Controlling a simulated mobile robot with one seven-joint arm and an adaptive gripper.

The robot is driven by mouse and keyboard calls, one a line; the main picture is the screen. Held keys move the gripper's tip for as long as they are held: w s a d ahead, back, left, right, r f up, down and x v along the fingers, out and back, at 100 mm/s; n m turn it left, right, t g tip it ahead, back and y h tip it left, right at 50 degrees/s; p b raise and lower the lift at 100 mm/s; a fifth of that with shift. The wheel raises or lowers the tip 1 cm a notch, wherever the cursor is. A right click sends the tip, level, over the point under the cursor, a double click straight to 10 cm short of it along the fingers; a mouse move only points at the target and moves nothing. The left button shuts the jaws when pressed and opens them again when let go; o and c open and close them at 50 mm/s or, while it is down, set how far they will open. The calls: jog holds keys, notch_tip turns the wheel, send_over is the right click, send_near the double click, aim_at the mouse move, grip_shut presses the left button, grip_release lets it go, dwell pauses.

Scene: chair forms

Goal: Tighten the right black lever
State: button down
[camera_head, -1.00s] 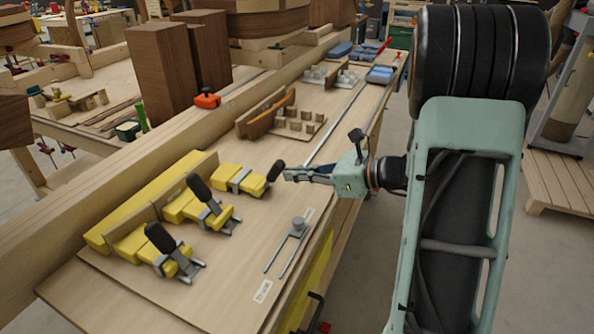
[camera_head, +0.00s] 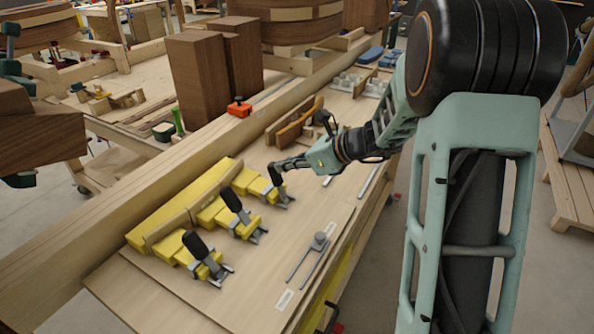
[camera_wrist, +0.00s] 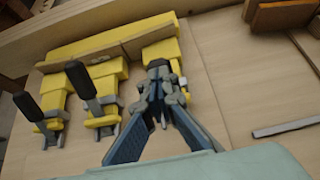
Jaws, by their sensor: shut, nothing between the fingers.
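Three yellow clamps with black levers stand in a row on the bench. The right black lever (camera_head: 275,174) stands up at a tilt like the middle lever (camera_head: 232,198) and the left lever (camera_head: 194,243). My gripper (camera_head: 278,166) is shut and empty, its tips at the top of the right lever; I cannot tell if they touch. In the wrist view my gripper (camera_wrist: 158,80) lies in front of the right yellow clamp (camera_wrist: 163,50) and hides its lever. The middle lever (camera_wrist: 78,78) and left lever (camera_wrist: 27,105) show clearly there.
A wooden fence (camera_head: 90,240) runs behind the clamps. A grey rod fixture (camera_head: 318,242) lies on the board in front. Wooden pieces (camera_head: 295,125) and an orange tool (camera_head: 239,107) lie farther back.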

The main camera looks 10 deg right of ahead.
aim_at(271, 163)
jog(key=shift+w+a+f+b, duration=0.2)
jog(key=shift+w+a, duration=0.4)
jog(key=shift+a, duration=0.25)
jog(key=shift+w+a+f+b, duration=0.1)
jog(key=shift+w+a+b, duration=0.05)
jog(key=shift+w+a, duration=0.55)
jog(key=shift+s+a, duration=0.1)
